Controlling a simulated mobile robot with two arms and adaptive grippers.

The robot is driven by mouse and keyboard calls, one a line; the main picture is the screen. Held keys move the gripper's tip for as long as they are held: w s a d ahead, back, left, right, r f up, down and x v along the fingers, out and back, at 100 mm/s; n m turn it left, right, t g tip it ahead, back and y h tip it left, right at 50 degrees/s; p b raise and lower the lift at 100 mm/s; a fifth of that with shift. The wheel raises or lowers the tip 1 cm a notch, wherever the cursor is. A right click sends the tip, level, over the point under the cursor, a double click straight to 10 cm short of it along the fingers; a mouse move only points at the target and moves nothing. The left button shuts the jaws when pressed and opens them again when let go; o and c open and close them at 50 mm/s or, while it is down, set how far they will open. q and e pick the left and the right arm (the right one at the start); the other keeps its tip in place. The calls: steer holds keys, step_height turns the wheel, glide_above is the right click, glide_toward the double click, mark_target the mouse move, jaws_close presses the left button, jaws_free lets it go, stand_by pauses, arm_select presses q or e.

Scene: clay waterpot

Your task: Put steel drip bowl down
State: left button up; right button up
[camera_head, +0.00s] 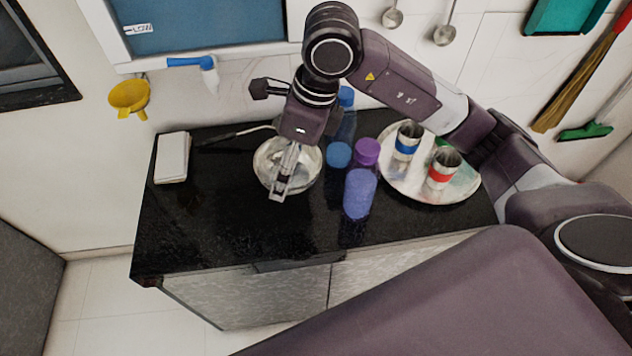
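The steel drip bowl (307,174) is a shiny round bowl at the middle back of the black counter (220,240). It is upright; I cannot tell whether its base touches the counter. My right gripper (280,190), on the arm that comes in from the right, points down over the bowl. Its fingers are close together at the bowl's near rim and look shut on it. The gripper and wrist hide part of the bowl's back and middle. My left gripper is not in view.
Blue and purple-capped bottles (360,193) stand close right of the bowl. A round steel tray (400,188) with two steel cups is further right. A white box (172,158) and a dark-handled utensil (222,137) lie left. The front left counter is clear.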

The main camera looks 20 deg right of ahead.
steer(key=p, duration=0.1)
glide_above(290, 223)
step_height(290, 223, down, 7)
steer(key=f, duration=0.4)
steer(key=d+f+p, duration=0.1)
steer(key=f, duration=0.1)
steer(key=shift+s+f, duration=0.3)
steer(key=shift+f, duration=0.35)
step_height(290, 223, down, 3)
steer(key=shift+f+p, duration=0.2)
steer(key=shift+p, duration=0.25)
steer(key=shift+f, duration=0.4)
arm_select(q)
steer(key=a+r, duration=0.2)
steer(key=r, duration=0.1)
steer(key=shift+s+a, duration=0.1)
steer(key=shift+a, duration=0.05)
arm_select(e)
steer(key=shift+f, duration=0.1)
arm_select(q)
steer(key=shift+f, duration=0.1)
arm_select(e)
steer(key=shift+f, duration=0.1)
